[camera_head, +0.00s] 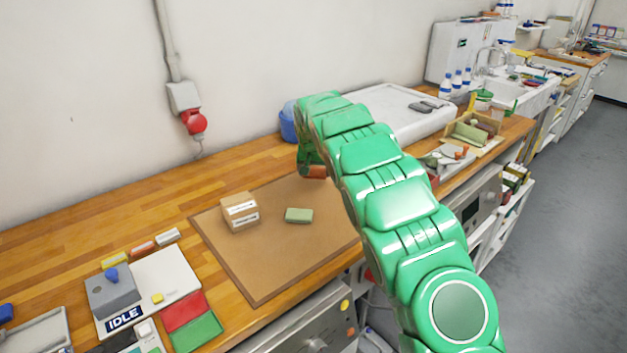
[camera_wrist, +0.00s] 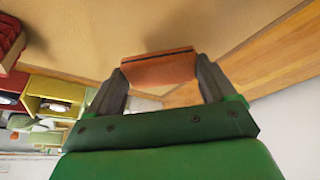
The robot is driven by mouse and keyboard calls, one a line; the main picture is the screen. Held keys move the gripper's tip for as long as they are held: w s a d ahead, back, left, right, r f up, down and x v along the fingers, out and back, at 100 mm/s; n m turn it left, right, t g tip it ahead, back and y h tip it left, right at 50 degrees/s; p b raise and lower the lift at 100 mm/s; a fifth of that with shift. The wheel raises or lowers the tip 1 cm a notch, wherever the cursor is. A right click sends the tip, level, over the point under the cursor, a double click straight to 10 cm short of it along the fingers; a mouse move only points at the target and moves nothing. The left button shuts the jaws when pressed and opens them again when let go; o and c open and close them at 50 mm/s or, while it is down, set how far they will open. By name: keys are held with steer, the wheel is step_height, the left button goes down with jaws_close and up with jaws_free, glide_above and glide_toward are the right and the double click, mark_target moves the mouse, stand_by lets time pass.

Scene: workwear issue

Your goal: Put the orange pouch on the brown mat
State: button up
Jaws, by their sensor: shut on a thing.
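The orange pouch (camera_wrist: 158,68) is between the two dark fingers of my gripper (camera_wrist: 160,78) in the wrist view, and the gripper is shut on it. In the head view the orange pouch (camera_head: 314,171) shows just below my gripper (camera_head: 312,165), over the far right part of the brown mat (camera_head: 270,258). I cannot tell whether the pouch touches the mat. The mat lies on the wooden bench. A cardboard box (camera_head: 240,212) and a pale green block (camera_head: 298,215) sit on it. My green arm hides the mat's right side.
A grey device (camera_head: 112,292) on a white board stands left of the mat, with red (camera_head: 184,311) and green pieces beside it. A blue container (camera_head: 289,122) and a white tray (camera_head: 392,108) stand behind my arm. The mat's front part is clear.

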mark_target(314, 188)
steer(key=shift+w+a+f, duration=0.25)
steer(key=shift+w+f, duration=0.55)
steer(key=shift+f, duration=0.2)
steer(key=shift+w+f, duration=0.1)
steer(key=shift+f, duration=1.4)
steer(key=shift+f, duration=0.15)
steer(key=o, duration=0.9)
steer(key=shift+c, duration=0.2)
steer(key=v, duration=1.2)
